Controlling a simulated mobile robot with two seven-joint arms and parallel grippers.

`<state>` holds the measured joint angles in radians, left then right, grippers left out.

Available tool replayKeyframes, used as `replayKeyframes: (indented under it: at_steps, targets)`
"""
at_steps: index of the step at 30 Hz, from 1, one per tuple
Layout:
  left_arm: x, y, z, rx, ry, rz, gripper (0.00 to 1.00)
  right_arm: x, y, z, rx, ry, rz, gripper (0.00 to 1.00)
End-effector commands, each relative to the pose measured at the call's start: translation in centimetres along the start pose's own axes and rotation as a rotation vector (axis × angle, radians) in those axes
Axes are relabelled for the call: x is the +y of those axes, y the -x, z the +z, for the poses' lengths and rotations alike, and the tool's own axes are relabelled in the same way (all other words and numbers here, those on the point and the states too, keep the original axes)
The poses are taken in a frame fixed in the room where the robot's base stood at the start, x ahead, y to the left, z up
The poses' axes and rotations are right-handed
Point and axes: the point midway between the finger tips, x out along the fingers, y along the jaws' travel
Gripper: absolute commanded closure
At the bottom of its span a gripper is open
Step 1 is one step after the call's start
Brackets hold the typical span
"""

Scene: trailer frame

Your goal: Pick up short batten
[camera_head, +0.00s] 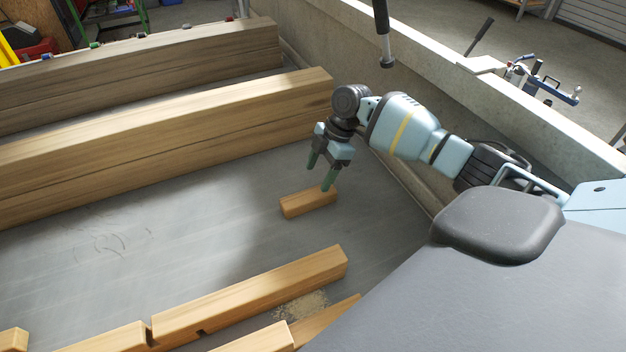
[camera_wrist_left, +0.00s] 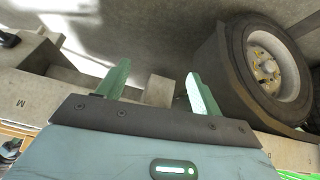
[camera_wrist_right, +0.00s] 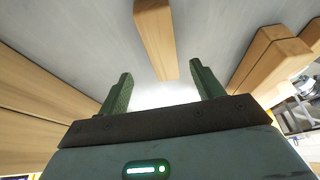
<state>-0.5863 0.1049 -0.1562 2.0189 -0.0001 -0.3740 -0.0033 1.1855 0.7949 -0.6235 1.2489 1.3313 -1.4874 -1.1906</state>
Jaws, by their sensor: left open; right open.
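My right gripper (camera_head: 321,176) is open and points down just above and behind the batten. In the right wrist view the batten (camera_wrist_right: 157,38) lies ahead, between the directions of the two open green fingers (camera_wrist_right: 158,88), and nothing is between them. My left gripper (camera_wrist_left: 157,85) is open and empty in the left wrist view, with a wheel beside it; it does not show in the head view.
Thick stacked beams (camera_head: 170,130) lie behind the batten. A notched batten (camera_head: 250,295) and other pieces lie in front, near some sawdust (camera_head: 300,306). A trailer side wall (camera_head: 500,110) runs along the right. The left wrist view shows a wheel (camera_wrist_left: 268,70). The floor left of the batten is clear.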

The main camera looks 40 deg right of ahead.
Motion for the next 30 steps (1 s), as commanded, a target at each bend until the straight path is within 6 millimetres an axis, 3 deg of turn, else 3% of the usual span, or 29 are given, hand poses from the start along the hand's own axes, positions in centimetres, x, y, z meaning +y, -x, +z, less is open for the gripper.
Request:
replayKeyframes:
  at_steps: [7,14,22,30]
  targets:
    - [0.0,-0.1,0.2,-0.002,0.001,0.0,0.34,0.0,-0.3,0.0,0.0,0.0,-0.001,0.34]
    - [-0.1,-1.0,1.2,-0.015,0.002,0.002,0.34,-0.1,-2.7,0.2,-0.001,0.0,-0.002,0.34]
    - [-0.1,-1.1,1.4,-0.016,0.003,0.002,0.34,-0.1,-3.1,0.1,0.0,0.001,0.0,0.34]
    - [-0.1,-2.5,3.4,-0.042,0.007,0.004,0.34,-0.4,-6.4,0.6,-0.001,0.0,-0.004,0.34]
